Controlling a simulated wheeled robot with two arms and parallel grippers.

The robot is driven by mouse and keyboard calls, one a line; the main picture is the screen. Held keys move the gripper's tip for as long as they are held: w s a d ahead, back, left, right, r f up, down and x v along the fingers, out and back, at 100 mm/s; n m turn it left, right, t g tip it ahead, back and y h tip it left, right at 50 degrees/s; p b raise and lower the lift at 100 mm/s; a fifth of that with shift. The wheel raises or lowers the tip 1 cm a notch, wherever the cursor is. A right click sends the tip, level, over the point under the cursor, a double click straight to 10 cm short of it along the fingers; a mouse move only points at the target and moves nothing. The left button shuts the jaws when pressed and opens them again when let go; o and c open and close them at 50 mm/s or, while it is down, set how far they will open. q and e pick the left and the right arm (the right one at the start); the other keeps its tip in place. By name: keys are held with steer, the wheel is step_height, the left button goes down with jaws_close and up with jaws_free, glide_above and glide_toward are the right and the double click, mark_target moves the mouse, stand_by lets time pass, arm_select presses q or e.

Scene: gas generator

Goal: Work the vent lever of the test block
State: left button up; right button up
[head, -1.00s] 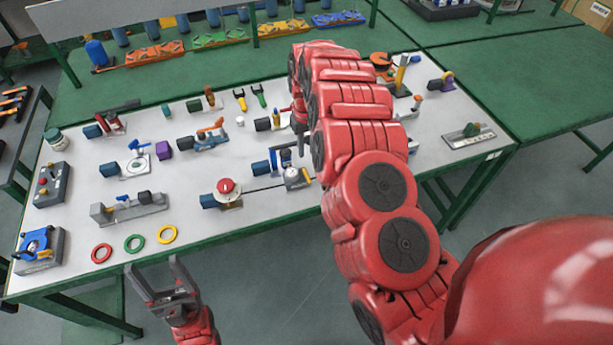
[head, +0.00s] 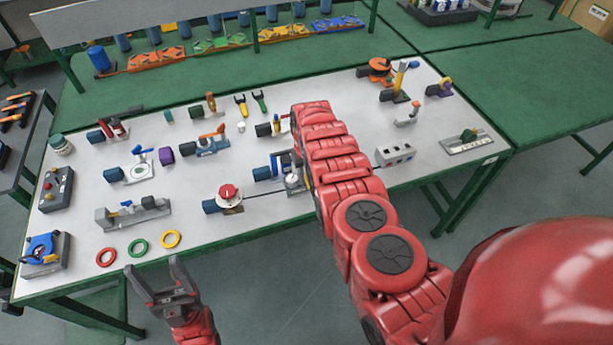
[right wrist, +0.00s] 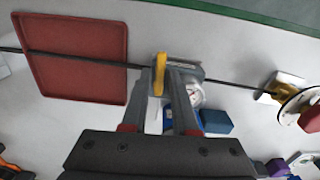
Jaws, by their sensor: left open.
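The test block (head: 293,184), with its round white gauge, is at the table's front edge in the head view, partly hidden by my right arm. In the right wrist view the gauge (right wrist: 194,95) sits beside a blue part (right wrist: 216,122). The yellow vent lever (right wrist: 160,73) stands between the fingertips of my right gripper (right wrist: 163,80). The fingers lie close on both sides of it; whether they touch it is unclear. My right gripper is hidden in the head view. My left gripper (head: 160,279) is open and empty in front of the table.
A red-topped dial unit (head: 229,196) stands left of the block, with a dark rod between them. A red tray (right wrist: 75,97) lies left of the lever in the right wrist view. A white socket block (head: 395,154) is right of my arm. Three rings (head: 138,248) lie front left.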

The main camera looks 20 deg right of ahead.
jaws_close()
